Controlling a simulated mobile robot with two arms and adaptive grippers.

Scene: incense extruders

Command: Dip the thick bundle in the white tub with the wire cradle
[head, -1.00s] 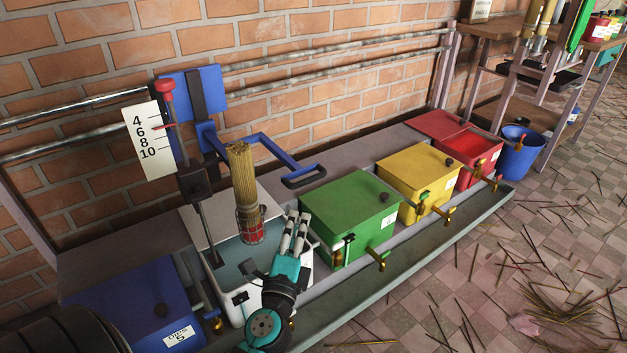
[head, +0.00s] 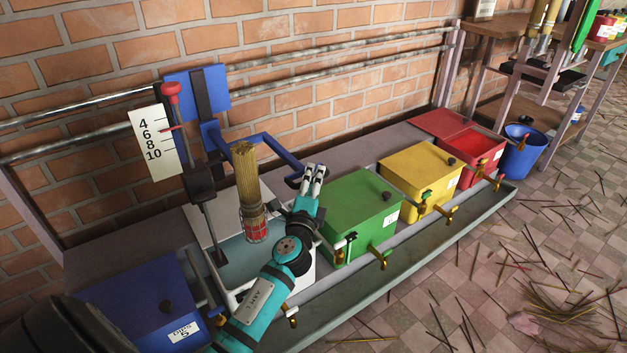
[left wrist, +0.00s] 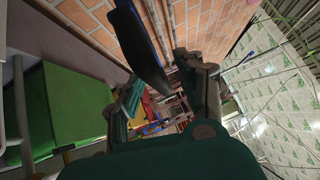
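The thick tan bundle (head: 247,178) stands upright in the wire cradle (head: 257,229), which has red at its lower part. Both are over the white tub (head: 236,295), which holds pale liquid; I cannot tell whether the bundle's lower end touches it. A blue lever frame (head: 259,137) reaches out from the wall mount above the tub, its dark grip partly hidden behind my left gripper. My left gripper (head: 313,178) is beside that grip, right of the bundle. In the left wrist view its fingers (left wrist: 165,100) are apart, with a dark bar (left wrist: 140,45) close by. My right gripper is not seen.
A numbered scale (head: 154,143) and a red-knobbed rod (head: 171,100) stand left of the bundle. A blue box (head: 135,298) is left of the tub; green (head: 350,207), yellow (head: 418,170) and red (head: 470,150) boxes are to the right. Loose sticks litter the floor.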

